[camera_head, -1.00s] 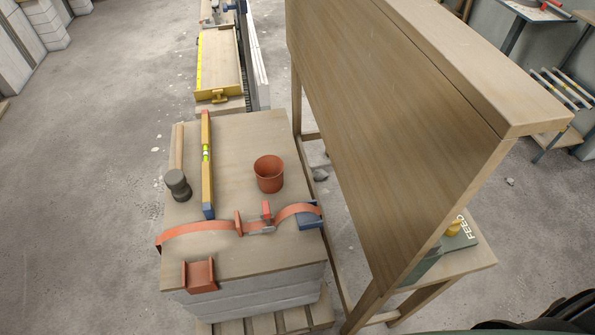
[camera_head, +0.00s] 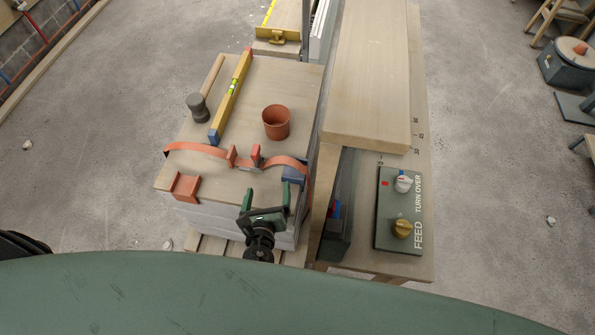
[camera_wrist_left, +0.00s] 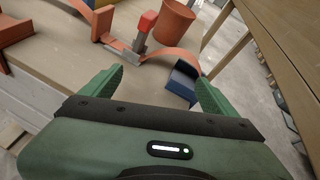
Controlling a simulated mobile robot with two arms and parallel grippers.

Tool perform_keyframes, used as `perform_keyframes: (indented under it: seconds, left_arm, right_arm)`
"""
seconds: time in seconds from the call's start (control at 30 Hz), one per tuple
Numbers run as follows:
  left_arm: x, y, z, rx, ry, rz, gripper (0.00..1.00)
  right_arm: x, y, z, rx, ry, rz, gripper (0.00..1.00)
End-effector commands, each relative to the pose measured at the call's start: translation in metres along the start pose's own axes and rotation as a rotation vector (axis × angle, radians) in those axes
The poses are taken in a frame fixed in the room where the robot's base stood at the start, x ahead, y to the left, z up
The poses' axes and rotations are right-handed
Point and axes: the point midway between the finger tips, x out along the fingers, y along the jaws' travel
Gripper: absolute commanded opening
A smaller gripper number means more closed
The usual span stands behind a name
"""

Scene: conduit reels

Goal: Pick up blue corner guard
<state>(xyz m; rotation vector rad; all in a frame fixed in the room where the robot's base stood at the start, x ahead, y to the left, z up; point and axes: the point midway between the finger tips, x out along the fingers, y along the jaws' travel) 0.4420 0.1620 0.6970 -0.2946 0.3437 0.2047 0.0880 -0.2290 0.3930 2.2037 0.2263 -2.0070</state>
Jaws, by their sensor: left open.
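The blue corner guard (camera_head: 293,175) sits at the right edge of the board stack, with the orange strap (camera_head: 288,162) running to it. In the left wrist view the guard (camera_wrist_left: 183,82) lies ahead of my left gripper, nearer the right finger. My left gripper (camera_head: 266,197) is open and empty at the near right part of the stack. Its two green fingers (camera_wrist_left: 160,78) show apart in the left wrist view, and the guard does not look gripped. My right gripper is not in view.
An orange corner guard (camera_head: 186,187) sits at the stack's near left edge. A terracotta pot (camera_head: 276,122), a yellow level (camera_head: 233,92) and a mallet (camera_head: 198,105) lie on top. A wooden machine table (camera_head: 360,265) with a FEED control panel (camera_head: 384,230) stands close at right.

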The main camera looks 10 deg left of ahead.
Motion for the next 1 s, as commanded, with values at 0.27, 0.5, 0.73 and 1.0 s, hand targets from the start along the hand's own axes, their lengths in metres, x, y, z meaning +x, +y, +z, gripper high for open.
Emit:
perform_keyframes:
  seconds: [0.27, 0.5, 0.73, 1.0]
  left_arm:
    - [0.006, -0.037, -0.035, 0.327, 0.045, -0.142, 0.89]
    - [0.033, -0.042, -0.039, 0.328, 0.045, -0.141, 0.89]
    - [0.066, -0.050, -0.044, 0.327, 0.044, -0.141, 0.89]
    - [0.074, -0.051, -0.044, 0.325, 0.045, -0.140, 0.89]
  right_arm:
    - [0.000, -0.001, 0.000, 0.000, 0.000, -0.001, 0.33]
    - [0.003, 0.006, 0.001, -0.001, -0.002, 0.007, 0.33]
    - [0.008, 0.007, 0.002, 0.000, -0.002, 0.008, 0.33]
    - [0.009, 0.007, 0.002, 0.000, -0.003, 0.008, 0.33]
